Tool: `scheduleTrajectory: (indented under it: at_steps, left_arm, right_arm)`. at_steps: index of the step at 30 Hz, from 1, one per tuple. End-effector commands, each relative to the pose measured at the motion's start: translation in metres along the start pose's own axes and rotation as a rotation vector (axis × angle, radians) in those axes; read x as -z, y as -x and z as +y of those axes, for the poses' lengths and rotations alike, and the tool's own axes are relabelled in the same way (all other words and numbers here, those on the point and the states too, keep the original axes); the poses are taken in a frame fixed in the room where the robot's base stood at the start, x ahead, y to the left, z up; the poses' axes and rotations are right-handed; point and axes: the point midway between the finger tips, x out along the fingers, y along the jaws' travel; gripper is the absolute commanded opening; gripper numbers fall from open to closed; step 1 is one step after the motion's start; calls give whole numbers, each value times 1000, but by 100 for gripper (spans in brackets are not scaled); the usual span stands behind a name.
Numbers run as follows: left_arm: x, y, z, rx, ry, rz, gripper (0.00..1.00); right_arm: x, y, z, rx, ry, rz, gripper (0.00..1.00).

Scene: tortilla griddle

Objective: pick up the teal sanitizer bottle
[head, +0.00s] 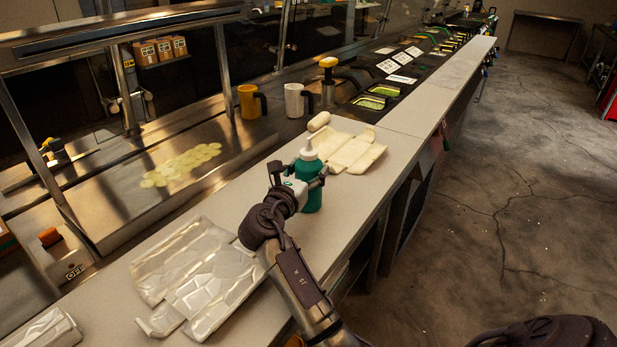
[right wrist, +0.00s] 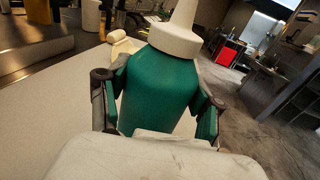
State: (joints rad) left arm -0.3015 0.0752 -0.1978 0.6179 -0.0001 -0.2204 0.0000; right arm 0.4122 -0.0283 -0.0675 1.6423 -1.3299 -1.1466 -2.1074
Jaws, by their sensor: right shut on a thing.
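The teal sanitizer bottle (head: 311,190) with a white pointed cap stands on the long pale counter (head: 228,198) in the head view. My right gripper (head: 299,177) comes in from the front and is shut on the bottle's body. In the right wrist view the bottle (right wrist: 160,92) fills the middle, slightly tilted in the picture, with a finger pressed on each side. I cannot tell whether its base touches the counter. My left gripper is not in view.
Folded pale cloths (head: 352,152) lie just behind the bottle. Crumpled silvery packets (head: 198,272) lie on the near counter. A yellow mug (head: 248,102) and a white mug (head: 294,100) stand behind. A griddle (head: 120,205) with tortillas lies left. Open floor is right.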

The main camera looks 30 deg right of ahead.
Motion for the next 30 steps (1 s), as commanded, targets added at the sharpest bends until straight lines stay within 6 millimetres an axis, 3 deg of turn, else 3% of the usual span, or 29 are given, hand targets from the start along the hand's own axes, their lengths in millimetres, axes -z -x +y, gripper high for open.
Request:
scheduleTrajectory:
  at_steps: [7, 12, 24, 30]
  left_arm:
    - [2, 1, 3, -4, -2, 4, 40]
    - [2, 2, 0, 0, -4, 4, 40]
    - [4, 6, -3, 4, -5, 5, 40]
    - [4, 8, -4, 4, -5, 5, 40]
  right_arm:
    - [-16, 0, 0, 1, -4, -3, 34]
    - [-43, 0, 0, 1, -6, -4, 34]
    - [-93, 62, -61, -1, -6, -1, 34]
    - [-107, 78, -78, 0, -3, -1, 34]
